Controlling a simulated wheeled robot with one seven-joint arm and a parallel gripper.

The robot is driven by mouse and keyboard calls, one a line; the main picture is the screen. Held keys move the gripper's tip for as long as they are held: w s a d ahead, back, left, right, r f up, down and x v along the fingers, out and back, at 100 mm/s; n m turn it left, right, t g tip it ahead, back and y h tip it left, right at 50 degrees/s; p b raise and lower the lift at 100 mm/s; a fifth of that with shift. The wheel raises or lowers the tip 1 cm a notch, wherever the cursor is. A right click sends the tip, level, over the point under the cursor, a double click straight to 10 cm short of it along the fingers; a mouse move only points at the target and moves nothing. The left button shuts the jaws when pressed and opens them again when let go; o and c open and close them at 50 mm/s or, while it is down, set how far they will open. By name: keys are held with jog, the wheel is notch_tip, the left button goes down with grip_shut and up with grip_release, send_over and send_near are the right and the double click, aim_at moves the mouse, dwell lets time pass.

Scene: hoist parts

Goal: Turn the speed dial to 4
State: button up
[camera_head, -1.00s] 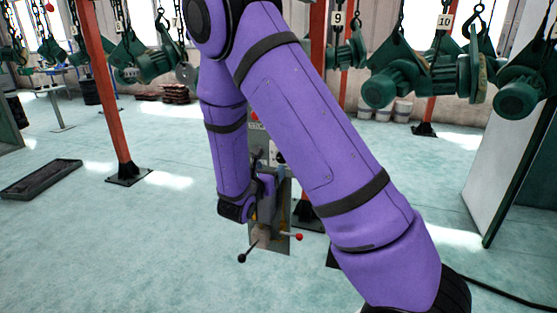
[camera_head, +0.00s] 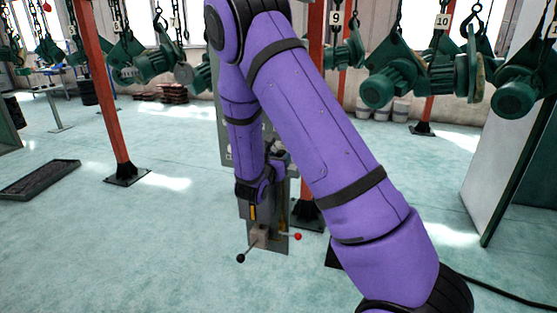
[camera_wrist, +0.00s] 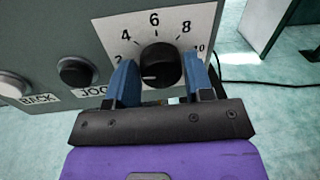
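The speed dial (camera_wrist: 160,65) is a round black knob on a white number plate (camera_wrist: 182,20) in the wrist view. Its white mark points left and slightly down, below the 2. The plate shows 2, 4, 6, 8 and 10. My gripper (camera_wrist: 160,74) has its two blue fingers apart, one on each side of the dial. The gap is about as wide as the knob; I cannot tell whether they touch it. In the head view my arm hides the dial and the fingertips.
A black button (camera_wrist: 76,71) and a white button (camera_wrist: 13,86) lie left of the dial. In the head view a red-knobbed lever (camera_head: 298,236) and a black-knobbed lever (camera_head: 241,258) stick out low.

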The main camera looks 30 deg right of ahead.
jog(key=c, duration=0.4)
jog(key=shift+c, duration=0.2)
jog(key=shift+s+m+y, duration=0.1)
jog(key=shift+m+y, duration=0.2)
jog(key=shift+m, duration=3.5)
jog(key=o, duration=0.9)
